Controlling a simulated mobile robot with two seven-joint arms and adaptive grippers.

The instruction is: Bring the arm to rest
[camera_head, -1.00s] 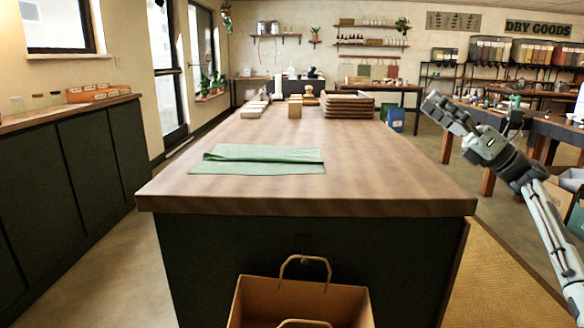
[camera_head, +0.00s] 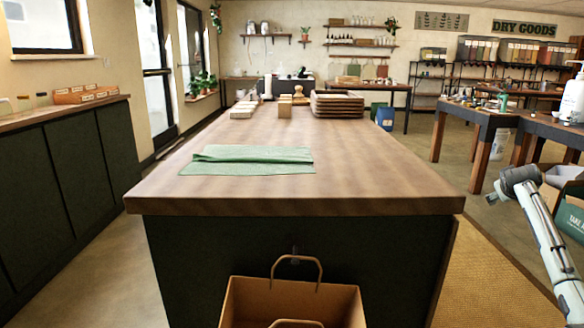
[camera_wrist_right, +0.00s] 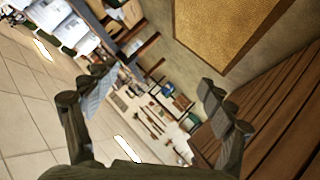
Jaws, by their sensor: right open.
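My right arm (camera_head: 545,240) reaches in from the lower right in the head view, beside the island and clear of it. Floor and distant furniture show behind the fingers, tilted in that view. My left gripper is in neither view.
A wooden-topped island (camera_head: 300,190) fills the middle, with a folded green cloth (camera_head: 250,160) on it. A paper bag (camera_head: 293,300) stands at its front. Side tables (camera_head: 480,120) stand at the right. Stacked wooden trays (camera_head: 337,104) sit at the island's far end.

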